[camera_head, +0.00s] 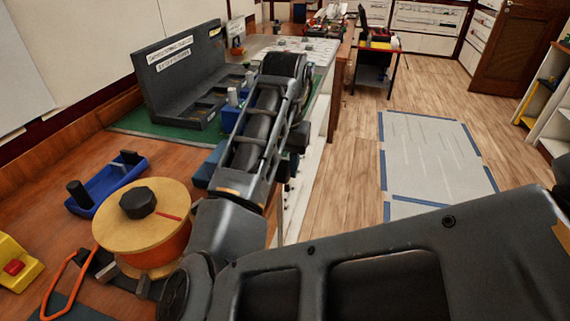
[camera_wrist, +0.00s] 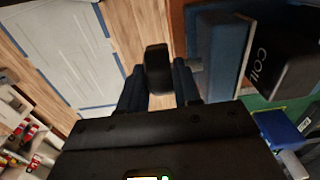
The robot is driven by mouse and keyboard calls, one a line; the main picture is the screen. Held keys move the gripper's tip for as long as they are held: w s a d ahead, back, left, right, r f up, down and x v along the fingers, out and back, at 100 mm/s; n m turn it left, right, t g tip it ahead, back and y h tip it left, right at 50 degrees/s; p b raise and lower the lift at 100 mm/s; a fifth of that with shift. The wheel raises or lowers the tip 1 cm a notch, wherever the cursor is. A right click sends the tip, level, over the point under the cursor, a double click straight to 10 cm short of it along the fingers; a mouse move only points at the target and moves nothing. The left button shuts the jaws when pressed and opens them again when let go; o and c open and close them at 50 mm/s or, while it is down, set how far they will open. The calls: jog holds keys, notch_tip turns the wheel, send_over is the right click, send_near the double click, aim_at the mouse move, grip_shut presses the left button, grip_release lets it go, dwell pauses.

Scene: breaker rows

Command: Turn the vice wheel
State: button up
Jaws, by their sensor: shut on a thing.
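In the wrist view, the vice wheel (camera_wrist: 158,68) is a dark, rounded piece seen edge-on. My gripper (camera_wrist: 158,88) has one finger on each side of it and is shut on it. The blue body of the vice (camera_wrist: 218,52) is just to the right of the wheel. In the head view, a blue part of the vice (camera_head: 207,168) shows at the bench edge, left of my arm. My arm hides most of the vice, and I cannot make out the wheel or my fingertips there.
A black block marked COIL (camera_wrist: 285,55) is close to the vice. A yellow-topped spool (camera_head: 165,198), a blue tray (camera_head: 98,196) and a yellow box (camera_head: 12,268) lie on the bench. A grey panel (camera_head: 165,85) stands behind on a green mat (camera_head: 145,122).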

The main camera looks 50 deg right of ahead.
jog(key=shift+f, duration=0.1)
jog(key=h+b, duration=0.2)
jog(key=t+h+b, duration=0.1)
jog(key=shift+s+a+f, duration=0.1)
jog(key=shift+a+f, duration=0.1)
jog(key=shift+a, duration=0.05)
jog(key=h+b, duration=0.1)
jog(key=b, duration=0.1)
jog(key=t+h+b, duration=0.1)
jog(key=h+b, duration=0.1)
jog(key=b, duration=0.1)
jog(key=shift+s+a+f+h, duration=0.1)
jog(key=shift+a+f+h, duration=0.1)
jog(key=shift+a+h, duration=0.1)
jog(key=h+b, duration=0.1)
jog(key=b, duration=0.1)
jog(key=t+h+b, duration=0.1)
jog(key=h+b, duration=0.1)
jog(key=shift+a+t+b, duration=0.2)
jog(key=shift+t+b, duration=0.1)
jog(key=shift+b, duration=0.1)
jog(key=h+b, duration=0.2)
jog(key=shift+s+a+r+t+b, duration=0.1)
jog(key=shift+t+b, duration=0.3)
jog(key=shift+r, duration=0.1)
